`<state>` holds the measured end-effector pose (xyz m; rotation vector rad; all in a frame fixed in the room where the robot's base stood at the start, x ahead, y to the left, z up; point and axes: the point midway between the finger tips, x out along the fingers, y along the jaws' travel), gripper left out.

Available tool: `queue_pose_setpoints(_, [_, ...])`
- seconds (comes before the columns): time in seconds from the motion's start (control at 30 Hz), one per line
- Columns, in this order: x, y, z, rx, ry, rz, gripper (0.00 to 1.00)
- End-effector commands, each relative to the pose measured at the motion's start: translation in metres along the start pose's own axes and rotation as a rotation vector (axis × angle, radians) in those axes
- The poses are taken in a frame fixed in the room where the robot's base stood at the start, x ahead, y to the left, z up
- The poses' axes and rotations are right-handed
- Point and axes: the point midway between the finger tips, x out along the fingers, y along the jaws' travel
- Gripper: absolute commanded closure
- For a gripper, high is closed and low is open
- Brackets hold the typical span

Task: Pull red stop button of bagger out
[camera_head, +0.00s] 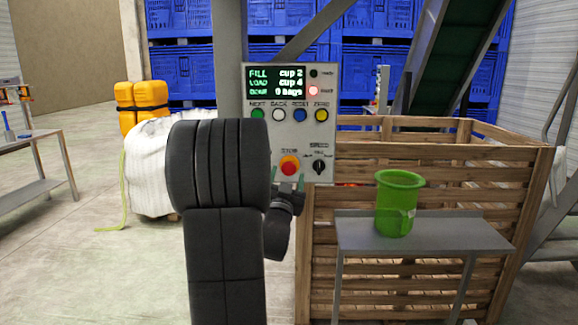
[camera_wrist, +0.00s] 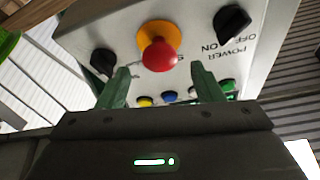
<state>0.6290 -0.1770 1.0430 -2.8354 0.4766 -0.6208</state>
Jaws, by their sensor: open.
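The red stop button (camera_head: 289,165) sits on its yellow-orange base low on the grey control box (camera_head: 326,135), below the word STOP. In the wrist view the red button (camera_wrist: 160,55) stands out from its yellow base (camera_wrist: 157,32), near the top centre. My gripper (camera_wrist: 160,69) is open and empty, with one green finger to each side of the button's lower part in the picture. Whether the fingertips reach the button's depth cannot be told. In the head view my arm covers the box's lower left and hides most of the gripper.
A black knob (camera_head: 319,166) is right of the button; coloured push buttons (camera_head: 299,115) run above it. In the wrist view a power knob (camera_wrist: 232,20) and another knob (camera_wrist: 103,62) flank the button. A green cup (camera_head: 397,205) stands on a small table (camera_head: 440,232) before a wooden crate (camera_head: 505,180).

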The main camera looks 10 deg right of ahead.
Motion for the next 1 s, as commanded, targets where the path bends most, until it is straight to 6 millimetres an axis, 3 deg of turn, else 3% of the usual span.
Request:
queue_pose_setpoints(0.1, [0.022, 0.000, -0.001, 0.000, 0.001, 0.000, 0.40])
queue_pose_setpoints(0.3, [0.042, 0.000, 0.000, 0.000, -0.001, -0.001, 0.40])
queue_pose_setpoints(0.67, [0.046, 0.000, 0.001, 0.000, -0.002, -0.001, 0.40])
queue_pose_setpoints(0.9, [0.046, 0.000, 0.000, 0.000, -0.002, -0.001, 0.87])
queue_pose_setpoints(1.0, [0.046, 0.000, 0.000, 0.000, -0.002, -0.001, 1.00])
